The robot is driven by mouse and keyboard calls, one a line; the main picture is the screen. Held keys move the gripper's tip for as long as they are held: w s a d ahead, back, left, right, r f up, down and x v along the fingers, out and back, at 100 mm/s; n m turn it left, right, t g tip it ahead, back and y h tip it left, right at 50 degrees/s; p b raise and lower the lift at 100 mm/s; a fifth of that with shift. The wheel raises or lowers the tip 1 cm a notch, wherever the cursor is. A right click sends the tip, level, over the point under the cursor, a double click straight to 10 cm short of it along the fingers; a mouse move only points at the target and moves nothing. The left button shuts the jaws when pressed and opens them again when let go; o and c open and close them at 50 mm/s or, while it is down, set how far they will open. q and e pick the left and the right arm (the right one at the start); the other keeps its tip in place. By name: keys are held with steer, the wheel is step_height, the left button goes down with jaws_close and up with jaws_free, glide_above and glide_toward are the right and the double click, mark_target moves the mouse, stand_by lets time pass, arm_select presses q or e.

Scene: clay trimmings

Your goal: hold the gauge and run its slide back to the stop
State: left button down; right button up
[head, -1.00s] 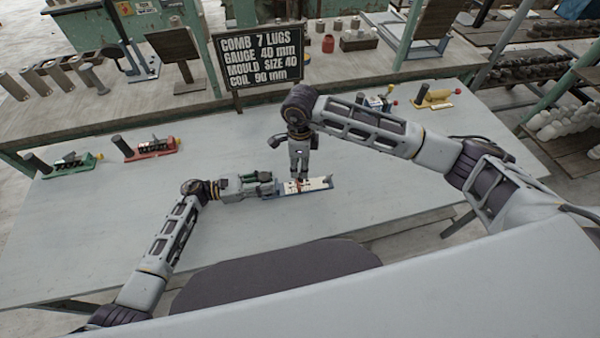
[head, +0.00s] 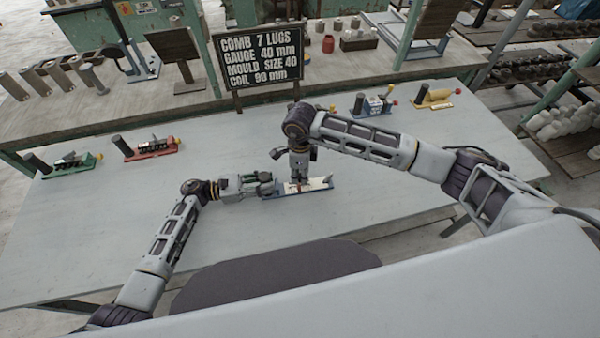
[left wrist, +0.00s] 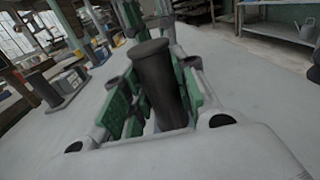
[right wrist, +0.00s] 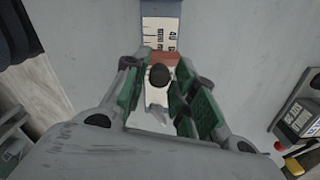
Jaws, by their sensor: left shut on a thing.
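The gauge (head: 318,184) lies on the pale table, a blue base with a white scale strip. My left gripper (head: 268,183) is shut on its dark upright post, which stands between the green pads in the left wrist view (left wrist: 163,85). My right gripper (head: 299,181) points down over the gauge. In the right wrist view, the reddish slide (right wrist: 158,58) with its dark round knob (right wrist: 160,76) sits between the open green-padded fingers (right wrist: 158,85), with gaps beside the knob. The printed scale (right wrist: 160,32) shows beyond the slide. The stop cannot be made out.
Green (head: 70,164) and red (head: 150,149) gauges stand at the left, blue (head: 372,104) and yellow (head: 433,97) ones at the back right. A lettered sign (head: 258,57) stands behind. The table around the held gauge is clear.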

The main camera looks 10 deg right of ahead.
jaws_close()
steer(key=shift+a, duration=1.6)
arm_select(q)
steer(key=shift+d, duration=0.1)
arm_select(e)
steer(key=shift+a, duration=0.2)
steer(key=shift+o, duration=1.7)
jaws_free()
steer(key=shift+a, duration=0.1)
steer(key=shift+o, duration=0.8)
